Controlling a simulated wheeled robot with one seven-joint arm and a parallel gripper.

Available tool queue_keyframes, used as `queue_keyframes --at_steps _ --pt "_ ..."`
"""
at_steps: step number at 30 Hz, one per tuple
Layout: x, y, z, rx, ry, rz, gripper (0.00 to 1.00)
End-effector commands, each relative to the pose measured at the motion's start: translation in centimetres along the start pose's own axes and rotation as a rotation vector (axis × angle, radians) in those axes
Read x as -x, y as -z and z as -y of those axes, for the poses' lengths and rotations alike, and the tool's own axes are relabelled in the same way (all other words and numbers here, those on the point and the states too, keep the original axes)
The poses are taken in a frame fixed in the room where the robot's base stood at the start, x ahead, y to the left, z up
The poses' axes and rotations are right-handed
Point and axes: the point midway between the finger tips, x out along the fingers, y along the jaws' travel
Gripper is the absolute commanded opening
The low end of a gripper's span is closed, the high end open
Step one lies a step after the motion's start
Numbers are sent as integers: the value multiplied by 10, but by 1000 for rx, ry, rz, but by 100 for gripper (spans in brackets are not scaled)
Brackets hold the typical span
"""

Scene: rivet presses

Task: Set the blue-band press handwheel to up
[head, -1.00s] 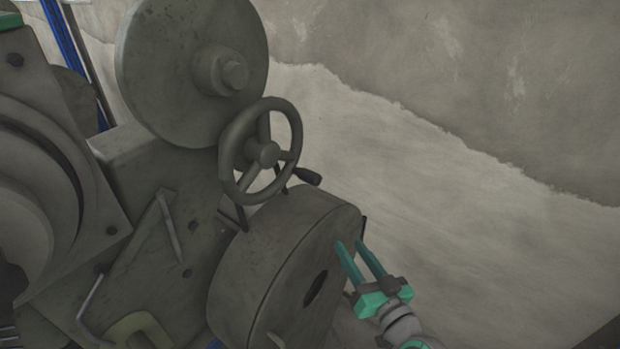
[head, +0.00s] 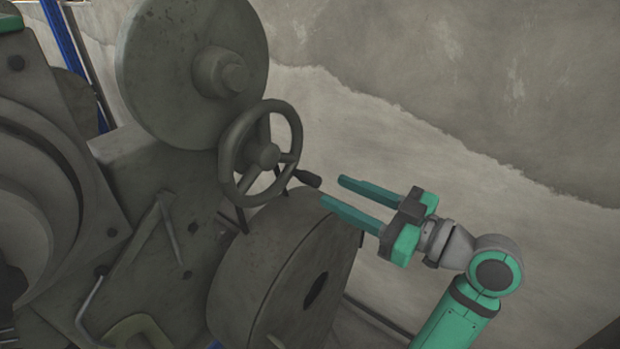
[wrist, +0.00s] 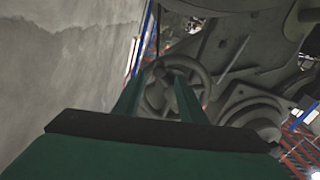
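The grey three-spoked handwheel (head: 262,155) is on the press's right side in the head view. Its dark handle knob (head: 307,178) sticks out at the lower right of the rim. My gripper (head: 331,190) is open and empty, with its two green fingers pointing left toward the knob, close by it; I cannot tell whether they touch. In the wrist view the handwheel (wrist: 160,78) shows straight ahead, beyond and between my open fingers, which hide part of its lower rim. No blue band shows clearly on the press in the head view.
A large round disc (head: 165,70) stands above and behind the handwheel. A thick drum (head: 265,260) sits just below it, near my gripper. A rough wall (head: 480,90) fills the right side, with free room between it and the press.

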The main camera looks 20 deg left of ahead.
Motion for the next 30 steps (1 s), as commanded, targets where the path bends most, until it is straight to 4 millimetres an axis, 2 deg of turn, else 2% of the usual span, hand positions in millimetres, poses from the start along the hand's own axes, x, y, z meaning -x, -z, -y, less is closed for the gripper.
queue_keyframes --at_steps 6,12,18,26,27,30 --pt "-41 0 0 -1 2 0 37" --pt "-68 0 0 -1 1 -1 37" --pt "-81 0 0 -1 0 0 37" --pt "-82 0 0 -1 -1 0 37" --pt "-82 0 0 -1 -1 0 35" --pt "-82 0 0 -1 -2 0 11"
